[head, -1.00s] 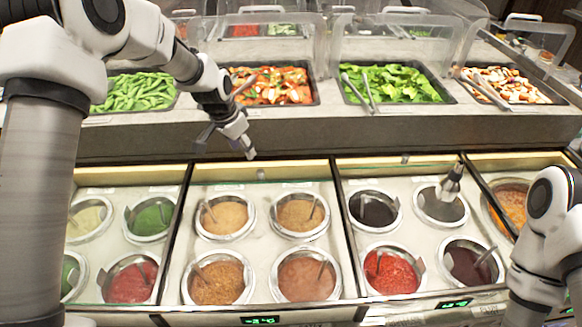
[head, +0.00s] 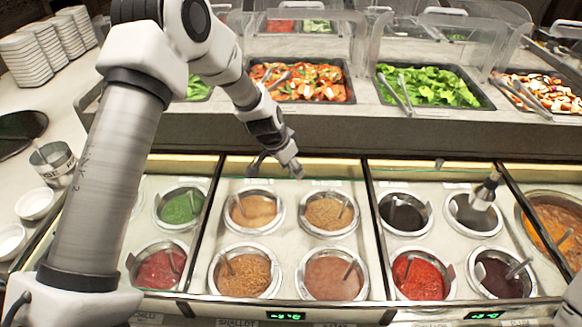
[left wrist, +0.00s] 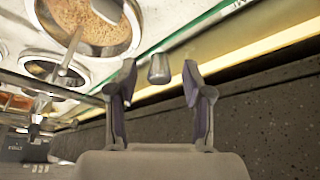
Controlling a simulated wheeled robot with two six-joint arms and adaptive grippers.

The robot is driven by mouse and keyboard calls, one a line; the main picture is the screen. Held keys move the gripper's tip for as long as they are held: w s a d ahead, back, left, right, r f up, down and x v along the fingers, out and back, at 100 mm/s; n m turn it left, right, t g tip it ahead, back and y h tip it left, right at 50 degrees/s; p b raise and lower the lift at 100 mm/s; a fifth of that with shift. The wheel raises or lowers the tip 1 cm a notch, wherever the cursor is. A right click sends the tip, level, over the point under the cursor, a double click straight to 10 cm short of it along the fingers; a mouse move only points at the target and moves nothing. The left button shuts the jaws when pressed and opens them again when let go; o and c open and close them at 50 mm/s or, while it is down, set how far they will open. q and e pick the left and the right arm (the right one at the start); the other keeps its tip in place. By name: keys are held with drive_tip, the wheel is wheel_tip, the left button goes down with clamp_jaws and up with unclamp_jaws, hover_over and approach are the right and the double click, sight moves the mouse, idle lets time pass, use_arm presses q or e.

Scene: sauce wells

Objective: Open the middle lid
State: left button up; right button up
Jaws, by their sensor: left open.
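The middle lid (head: 293,218) is a clear pane lying shut over the middle section of sauce wells. Its small grey knob (left wrist: 159,68) shows in the left wrist view near the lid's green far edge. My left gripper (head: 277,168) is open at the far edge of this section in the head view. In the left wrist view its two fingers (left wrist: 159,80) stand on either side of the knob, with gaps on both sides. In the head view the gripper largely hides the knob.
Sections of sauce wells flank the middle one; the right lid has its own knob (head: 438,163). A raised grey counter (head: 350,130) with salad trays stands just behind. A metal cup (head: 53,163) and white bowls (head: 36,204) stand at left.

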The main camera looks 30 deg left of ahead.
use_arm(q)
clamp_jaws()
drive_tip(key=w, duration=0.1)
drive_tip(key=w+a, duration=0.1)
drive_tip(key=w, duration=0.1)
drive_tip(key=w+a, duration=0.1)
drive_tip(key=shift+w, duration=0.25)
unclamp_jaws()
drive_tip(key=shift+s, duration=0.1)
drive_tip(key=v, duration=1.2)
